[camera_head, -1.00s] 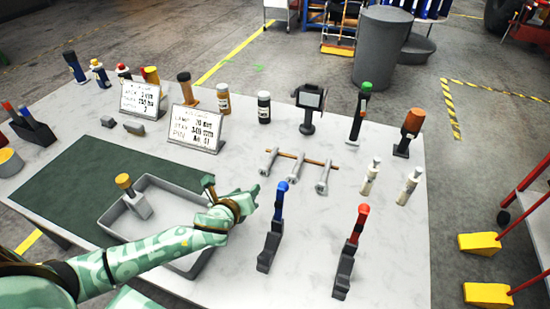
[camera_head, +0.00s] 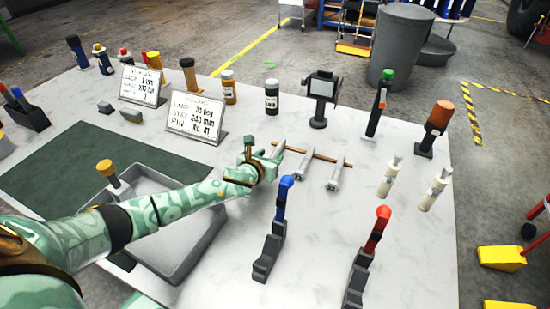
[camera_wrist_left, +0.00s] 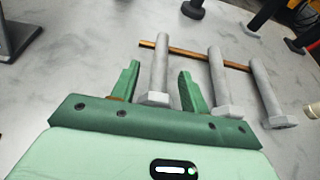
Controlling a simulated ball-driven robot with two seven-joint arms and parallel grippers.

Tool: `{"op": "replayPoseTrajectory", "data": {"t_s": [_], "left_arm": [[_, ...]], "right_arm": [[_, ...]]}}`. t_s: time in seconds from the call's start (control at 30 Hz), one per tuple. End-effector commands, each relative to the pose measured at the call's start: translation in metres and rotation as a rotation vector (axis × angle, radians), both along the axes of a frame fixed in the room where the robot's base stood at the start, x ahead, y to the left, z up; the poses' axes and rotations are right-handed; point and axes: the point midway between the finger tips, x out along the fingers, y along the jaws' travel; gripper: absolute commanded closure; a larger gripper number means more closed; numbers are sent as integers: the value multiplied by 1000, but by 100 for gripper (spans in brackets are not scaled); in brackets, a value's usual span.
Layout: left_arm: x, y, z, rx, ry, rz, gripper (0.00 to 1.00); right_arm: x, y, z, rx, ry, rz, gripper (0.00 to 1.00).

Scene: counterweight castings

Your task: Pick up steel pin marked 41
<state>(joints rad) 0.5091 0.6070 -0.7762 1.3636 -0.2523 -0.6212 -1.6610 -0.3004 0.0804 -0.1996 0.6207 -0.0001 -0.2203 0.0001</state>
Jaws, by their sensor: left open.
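Three grey steel pins lie side by side with their far ends across a thin brown rod (camera_head: 322,157): the leftmost pin (camera_wrist_left: 159,65), the middle pin (camera_head: 307,162) and the right pin (camera_head: 336,177). Any numbers on them are too small to read. My left gripper (camera_head: 272,157) is at the leftmost pin and hides part of it in the head view. In the left wrist view its green fingers (camera_wrist_left: 160,82) are open, one on each side of that pin near its wide near end. I cannot tell whether they touch it. My right gripper is not in view.
A sign (camera_head: 197,119) behind reads PIN and No 41. A grey tray (camera_head: 190,249) lies under my left arm. Blue-topped (camera_head: 275,230) and red-topped (camera_head: 370,255) tools stand in front. White bottles (camera_head: 390,177) stand right of the pins.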

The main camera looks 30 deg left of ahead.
Motion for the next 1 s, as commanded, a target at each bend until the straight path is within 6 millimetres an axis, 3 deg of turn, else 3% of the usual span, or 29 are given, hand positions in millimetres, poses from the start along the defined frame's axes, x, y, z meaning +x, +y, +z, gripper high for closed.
{"op": "replayPoseTrajectory", "data": {"t_s": [0.03,0.2,0.47,0.5,0.67,1.0], "left_arm": [[9,0,-9,-1,1,0,55],[31,1,-19,-2,3,2,55],[36,1,-17,-1,1,0,55],[36,1,-17,-1,1,0,58],[36,1,-17,-1,1,0,100],[36,1,-14,-1,-1,0,100]], "right_arm": [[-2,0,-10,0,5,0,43],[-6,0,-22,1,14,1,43],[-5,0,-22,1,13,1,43],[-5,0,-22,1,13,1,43],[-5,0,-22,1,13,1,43],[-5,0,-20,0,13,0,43]]}}
